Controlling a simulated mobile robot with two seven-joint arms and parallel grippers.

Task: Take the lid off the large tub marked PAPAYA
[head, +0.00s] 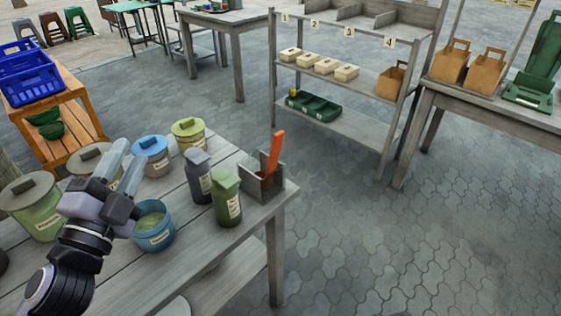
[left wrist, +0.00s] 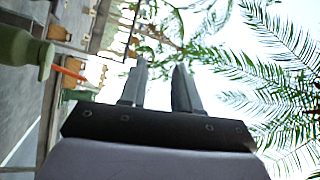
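Several labelled tubs stand on the grey wooden table; the label words are too small to read, so I cannot tell which is marked PAPAYA. A large green tub (head: 42,218) with an olive knobbed lid (head: 27,190) is at the far left. A tub with a beige lid (head: 92,160) is partly hidden behind my left gripper (head: 131,152). A blue-lidded tub (head: 152,157) and a yellow-green-lidded tub (head: 188,132) stand behind. My left gripper is raised over the tubs, open and empty; its two fingers show apart in the left wrist view (left wrist: 160,68). My right gripper is out of view.
An open blue tub (head: 154,237) with green contents stands near my left gripper. A dark bottle (head: 198,178), a green bottle (head: 227,200) and a grey holder (head: 262,187) with an orange-handled tool (head: 275,150) are to the right. Shelves (head: 345,122) stand beyond open paving.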

